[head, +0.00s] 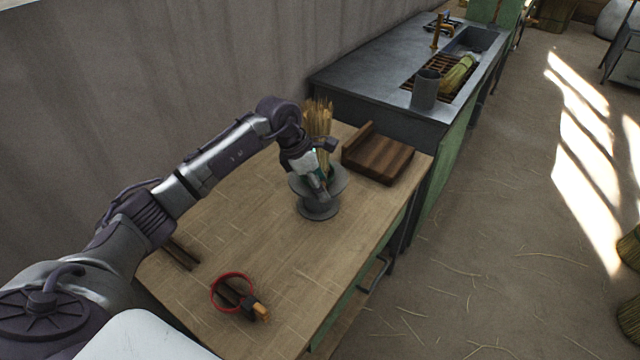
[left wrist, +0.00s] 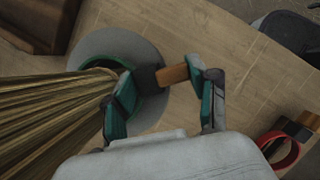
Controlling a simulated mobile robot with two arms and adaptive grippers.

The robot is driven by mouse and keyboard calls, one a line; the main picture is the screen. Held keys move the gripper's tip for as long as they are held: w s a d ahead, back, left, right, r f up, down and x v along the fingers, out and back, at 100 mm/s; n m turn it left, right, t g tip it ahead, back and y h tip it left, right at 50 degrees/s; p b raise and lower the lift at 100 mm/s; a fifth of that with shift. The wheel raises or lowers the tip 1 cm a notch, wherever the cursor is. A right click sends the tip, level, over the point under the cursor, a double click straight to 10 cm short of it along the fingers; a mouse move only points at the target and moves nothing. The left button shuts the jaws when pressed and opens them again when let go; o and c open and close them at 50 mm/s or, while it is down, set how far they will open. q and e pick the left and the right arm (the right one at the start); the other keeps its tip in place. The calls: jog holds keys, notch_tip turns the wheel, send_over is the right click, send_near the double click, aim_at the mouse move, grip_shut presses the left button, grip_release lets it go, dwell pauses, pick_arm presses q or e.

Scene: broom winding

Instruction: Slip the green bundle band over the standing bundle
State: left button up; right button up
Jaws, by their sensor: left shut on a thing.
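The standing bundle (head: 318,118) of straw rises from a grey spool-shaped stand (head: 319,209) on the wooden table. In the left wrist view the bundle (left wrist: 50,105) comes in from the left. The green bundle band (left wrist: 108,54) shows there as a ring at the bundle's lower part, over the stand's grey dish. It appears to lie around the straw; its exact height is unclear. My left gripper (head: 321,186) is beside the bundle, shut on the band's wooden tab (left wrist: 173,75), which sits between its green-padded fingers. My right gripper is out of view.
A red ring (head: 213,292) with a dark and orange tab lies on the table's near part. Dark sticks (head: 181,254) lie at the left edge. A brown wooden block (head: 378,157) stands behind the stand. A grey sink counter (head: 375,72) adjoins the far end.

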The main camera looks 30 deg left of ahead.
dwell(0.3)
pick_arm(q)
jog(key=o, duration=1.2)
jog(key=shift+o, duration=0.2)
jog(key=shift+r, duration=0.1)
